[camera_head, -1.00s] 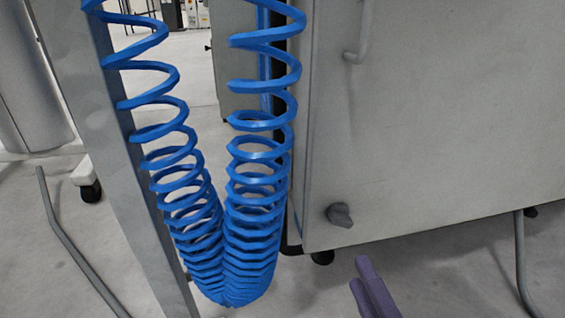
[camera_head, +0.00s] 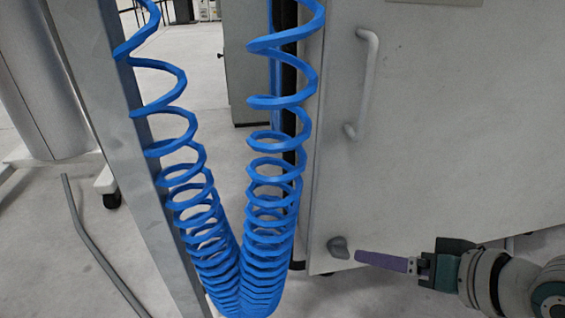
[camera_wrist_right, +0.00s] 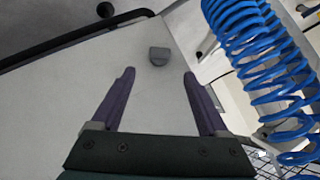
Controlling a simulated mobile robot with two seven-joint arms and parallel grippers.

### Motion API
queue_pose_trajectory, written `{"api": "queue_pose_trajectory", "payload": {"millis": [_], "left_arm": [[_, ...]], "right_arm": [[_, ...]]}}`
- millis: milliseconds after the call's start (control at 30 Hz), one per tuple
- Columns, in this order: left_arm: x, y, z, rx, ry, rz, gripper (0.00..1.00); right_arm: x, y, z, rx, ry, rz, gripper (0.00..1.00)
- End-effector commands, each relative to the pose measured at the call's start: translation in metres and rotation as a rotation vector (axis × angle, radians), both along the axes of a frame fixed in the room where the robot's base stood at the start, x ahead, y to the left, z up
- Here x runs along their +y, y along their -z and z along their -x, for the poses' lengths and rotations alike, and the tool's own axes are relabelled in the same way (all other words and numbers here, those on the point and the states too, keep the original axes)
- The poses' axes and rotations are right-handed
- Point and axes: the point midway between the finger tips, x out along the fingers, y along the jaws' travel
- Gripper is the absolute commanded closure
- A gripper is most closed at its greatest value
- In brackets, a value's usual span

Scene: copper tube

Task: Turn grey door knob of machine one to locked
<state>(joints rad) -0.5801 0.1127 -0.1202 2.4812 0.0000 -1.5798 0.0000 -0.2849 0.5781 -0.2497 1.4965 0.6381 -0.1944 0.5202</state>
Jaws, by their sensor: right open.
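The grey door knob (camera_head: 339,247) is on the lower left corner of the grey machine door (camera_head: 430,150). In the right wrist view the knob (camera_wrist_right: 159,56) lies ahead of the fingers, near the middle between them. My right gripper (camera_head: 362,255) has purple fingers and reaches in from the right, with its tips just right of the knob in the head view. In the right wrist view the right gripper (camera_wrist_right: 157,75) is open and empty, its fingers spread wide and apart from the knob. My left gripper is not in view.
A blue coiled hose (camera_head: 270,200) hangs left of the door, near the knob, and shows at the right in the wrist view. A grey metal post (camera_head: 130,150) stands left of it. A door handle (camera_head: 367,85) is above the knob.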

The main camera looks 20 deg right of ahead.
Motion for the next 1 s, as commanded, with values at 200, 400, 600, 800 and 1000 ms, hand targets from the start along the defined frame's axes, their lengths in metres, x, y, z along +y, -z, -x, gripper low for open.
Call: {"api": "queue_pose_trajectory", "payload": {"millis": [200,400,600,800,1000], "left_arm": [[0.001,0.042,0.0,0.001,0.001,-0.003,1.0],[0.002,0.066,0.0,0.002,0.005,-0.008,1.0],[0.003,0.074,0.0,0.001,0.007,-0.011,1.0],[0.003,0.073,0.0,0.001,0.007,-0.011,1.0],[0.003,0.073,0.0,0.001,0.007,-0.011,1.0]], "right_arm": [[0.007,0.035,-0.033,-0.006,0.004,-0.004,0.22],[0.012,0.054,-0.058,-0.005,0.005,-0.004,0.22],[0.015,0.058,-0.069,-0.003,0.004,-0.004,0.22],[0.015,0.057,-0.069,-0.002,0.005,-0.004,0.22],[0.015,0.057,-0.069,-0.002,0.006,-0.004,0.37]]}}
